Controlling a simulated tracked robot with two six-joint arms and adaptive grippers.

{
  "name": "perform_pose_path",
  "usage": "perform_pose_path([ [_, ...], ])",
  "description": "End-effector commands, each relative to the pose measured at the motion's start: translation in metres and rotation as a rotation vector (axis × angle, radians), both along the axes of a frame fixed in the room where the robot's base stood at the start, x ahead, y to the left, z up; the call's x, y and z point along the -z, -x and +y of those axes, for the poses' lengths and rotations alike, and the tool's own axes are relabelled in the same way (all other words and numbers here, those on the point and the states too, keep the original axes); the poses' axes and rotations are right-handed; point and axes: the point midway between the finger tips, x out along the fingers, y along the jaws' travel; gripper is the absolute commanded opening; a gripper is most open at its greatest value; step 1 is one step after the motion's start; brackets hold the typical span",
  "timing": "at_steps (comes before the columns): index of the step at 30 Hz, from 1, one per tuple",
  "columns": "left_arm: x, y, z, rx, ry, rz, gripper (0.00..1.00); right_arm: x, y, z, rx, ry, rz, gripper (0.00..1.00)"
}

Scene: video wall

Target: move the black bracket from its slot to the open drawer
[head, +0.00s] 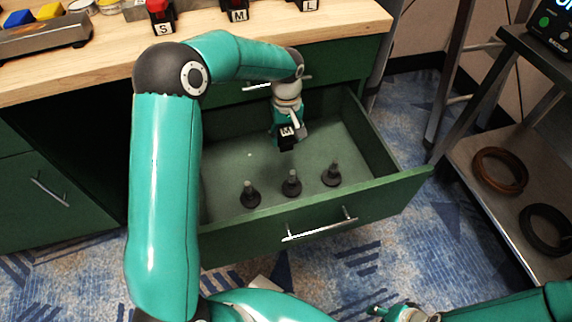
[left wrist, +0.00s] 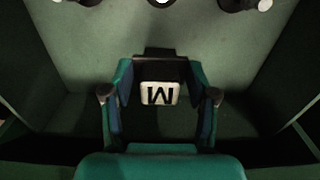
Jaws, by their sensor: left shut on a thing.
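The black bracket (head: 287,143), with a white M label, is between the fingers of my left gripper (head: 287,132). The gripper is shut on it. In the left wrist view the bracket (left wrist: 160,68) lies between the two fingers, label facing the camera. The gripper hangs inside the open green drawer (head: 365,208), toward its back, and the bracket appears above the floor. My right gripper (head: 380,311) is at the bottom right, partly out of frame; its opening is unclear.
Three dark pegs (head: 291,184) stand in the drawer's front half. On the wooden counter (head: 110,52) are stands marked S (head: 162,25), M (head: 238,14) and L, plus a tray of coloured blocks. A shelf (head: 500,200) with rings stands right.

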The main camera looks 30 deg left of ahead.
Motion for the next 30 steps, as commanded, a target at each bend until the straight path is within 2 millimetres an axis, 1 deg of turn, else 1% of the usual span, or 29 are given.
perform_pose_path([
  [1, 0.019, 0.001, 0.0, 0.001, 0.001, 0.003, 0.13, 0.008, 0.0, 0.0, 0.0, 0.0, 0.0, 0.37],
  [3, 0.036, 0.001, 0.0, 0.001, -0.001, 0.002, 0.13, 0.013, 0.0, 0.0, 0.0, 0.0, 0.0, 0.37],
  [6, 0.056, 0.001, 0.0, 0.001, 0.0, 0.001, 0.13, 0.018, 0.0, 0.0, 0.0, 0.0, 0.0, 0.37],
  [9, 0.068, 0.0, 0.0, 0.001, 0.0, 0.0, 0.13, 0.02, 0.0, 0.0, 0.0, 0.0, 0.0, 0.37],
  [14, 0.076, 0.0, 0.0, 0.0, -0.001, -0.001, 0.13, 0.022, 0.0, 0.0, 0.0, 0.0, 0.0, 0.37],
  [16, 0.082, 0.0, 0.001, 0.0, -0.001, -0.001, 0.13, 0.024, 0.0, 0.0, 0.0, 0.0, 0.0, 0.37],
  [21, 0.108, 0.001, 0.001, 0.0, 0.001, 0.001, 0.13, 0.032, 0.0, 0.0, 0.0, 0.0, 0.0, 0.37],
  [23, 0.114, 0.001, 0.001, 0.0, 0.0, 0.0, 0.13, 0.033, 0.0, 0.0, 0.0, 0.0, 0.0, 0.37],
  [25, 0.117, 0.0, 0.001, 0.0, 0.0, 0.0, 0.13, 0.034, 0.0, 0.0, 0.0, 0.0, 0.0, 0.37],
  [30, 0.116, 0.0, 0.001, 0.0, 0.0, -0.001, 0.13, 0.033, 0.0, 0.0, 0.0, 0.0, 0.0, 0.37],
])
